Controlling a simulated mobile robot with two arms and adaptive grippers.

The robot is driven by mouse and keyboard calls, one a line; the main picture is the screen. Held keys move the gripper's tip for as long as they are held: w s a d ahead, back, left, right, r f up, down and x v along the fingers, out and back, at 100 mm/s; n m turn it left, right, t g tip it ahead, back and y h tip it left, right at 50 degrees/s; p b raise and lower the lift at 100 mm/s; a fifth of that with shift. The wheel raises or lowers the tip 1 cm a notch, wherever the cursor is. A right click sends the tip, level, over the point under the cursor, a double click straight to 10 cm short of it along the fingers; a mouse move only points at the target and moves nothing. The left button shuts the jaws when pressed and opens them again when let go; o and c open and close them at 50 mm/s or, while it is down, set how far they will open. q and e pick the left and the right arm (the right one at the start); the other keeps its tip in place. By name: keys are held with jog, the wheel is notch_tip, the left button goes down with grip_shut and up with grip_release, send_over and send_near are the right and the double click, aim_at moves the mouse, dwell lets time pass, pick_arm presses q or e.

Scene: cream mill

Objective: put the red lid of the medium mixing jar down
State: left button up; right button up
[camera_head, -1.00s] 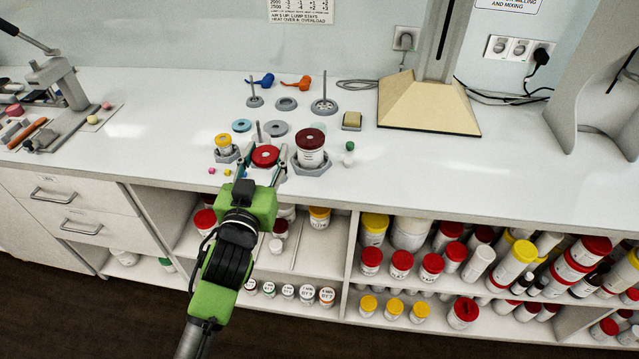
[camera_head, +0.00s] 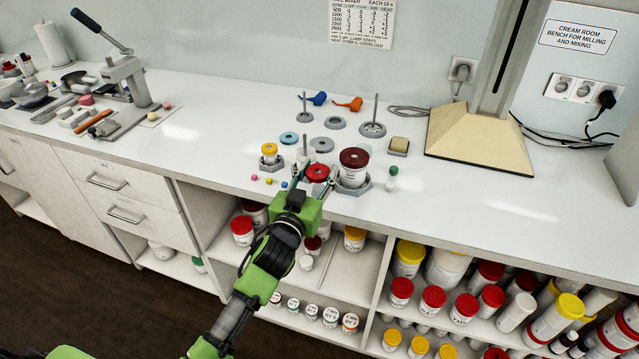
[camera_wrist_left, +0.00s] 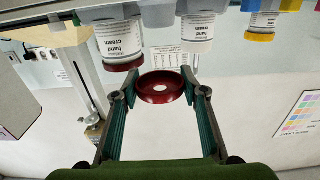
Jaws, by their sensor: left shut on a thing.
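My left gripper (camera_head: 316,174) is shut on the round red lid (camera_head: 317,172), holding it near the bench's front edge. In the left wrist view the red lid (camera_wrist_left: 161,87) sits between the two fingers, apart from the jars. That view appears upside down. An uncovered white hand cream jar (camera_wrist_left: 197,32), likely the medium one, stands behind the lid there; in the head view it is mostly hidden behind the lid and gripper. A larger jar with a dark red lid (camera_head: 354,165) stands right of the gripper in a grey holder. My right gripper is not in view.
A small yellow-lidded jar (camera_head: 269,152) stands to the left. Behind are a blue disc (camera_head: 289,139), a grey disc (camera_head: 322,145) and grey stands with rods (camera_head: 372,128). Small coloured cubes lie at the front left. Bare white bench (camera_head: 220,140) extends left, toward a lever press (camera_head: 125,75).

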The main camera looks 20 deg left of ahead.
aim_at(319, 187)
pick_arm(q)
jog(key=shift+w+a+f, duration=0.15)
jog(key=shift+w+f, duration=0.75)
jog(key=shift+f, duration=0.15)
notch_tip(319, 187, down, 3)
jog(key=shift+w+f, duration=0.1)
jog(key=shift+f, duration=0.05)
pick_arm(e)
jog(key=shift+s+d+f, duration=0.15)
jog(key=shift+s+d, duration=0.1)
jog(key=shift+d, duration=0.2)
pick_arm(q)
jog(key=shift+f, duration=0.1)
jog(key=shift+f+b, duration=0.55)
jog(key=o, duration=1.1)
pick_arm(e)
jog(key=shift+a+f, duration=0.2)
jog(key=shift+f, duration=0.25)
pick_arm(q)
jog(key=shift+r, duration=0.1)
